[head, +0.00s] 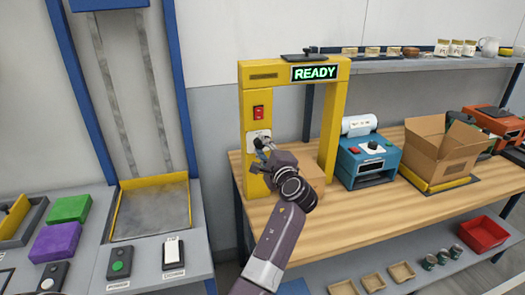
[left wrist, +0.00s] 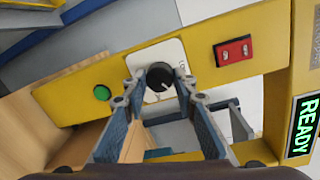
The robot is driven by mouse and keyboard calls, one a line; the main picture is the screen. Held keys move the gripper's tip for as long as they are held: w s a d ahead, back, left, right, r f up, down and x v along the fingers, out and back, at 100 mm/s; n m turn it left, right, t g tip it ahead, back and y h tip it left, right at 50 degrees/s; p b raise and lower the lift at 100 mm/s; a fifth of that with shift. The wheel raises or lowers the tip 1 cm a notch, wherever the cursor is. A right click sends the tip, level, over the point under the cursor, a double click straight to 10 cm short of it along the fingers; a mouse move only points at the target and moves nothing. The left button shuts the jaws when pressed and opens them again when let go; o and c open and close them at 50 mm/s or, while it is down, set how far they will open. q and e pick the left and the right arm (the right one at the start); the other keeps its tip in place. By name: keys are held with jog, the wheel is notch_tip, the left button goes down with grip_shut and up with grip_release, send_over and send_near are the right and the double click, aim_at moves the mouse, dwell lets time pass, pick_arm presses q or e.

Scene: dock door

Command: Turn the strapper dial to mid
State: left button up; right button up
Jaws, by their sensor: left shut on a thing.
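The strapper is a yellow arch (head: 335,120) on the wooden bench, with a lit green READY sign (head: 316,73). Its dial, a round black knob (left wrist: 160,77) with a white pointer mark, sits on a white plate (left wrist: 176,54) on the left post. My left gripper (head: 264,146) reaches the plate from the front. In the left wrist view its two blue-grey fingers (left wrist: 158,92) are on either side of the knob, shut on it. The plate's lettering is too small to read. In the head view the gripper hides most of the dial. My right gripper is in neither view.
A red switch (left wrist: 233,50) and a green button (left wrist: 102,92) are on the same post. A cardboard box (head: 307,173) stands under the arch. A blue machine (head: 366,160) and an open carton (head: 437,148) stand to the right. A shelf (head: 420,62) runs behind.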

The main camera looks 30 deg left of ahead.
pick_arm(q)
jog(key=shift+f, duration=0.1)
dwell(0.5)
jog(key=o, duration=1.2)
jog(key=shift+c, duration=0.2)
jog(key=v, duration=0.7)
jog(key=shift+s+d, duration=0.2)
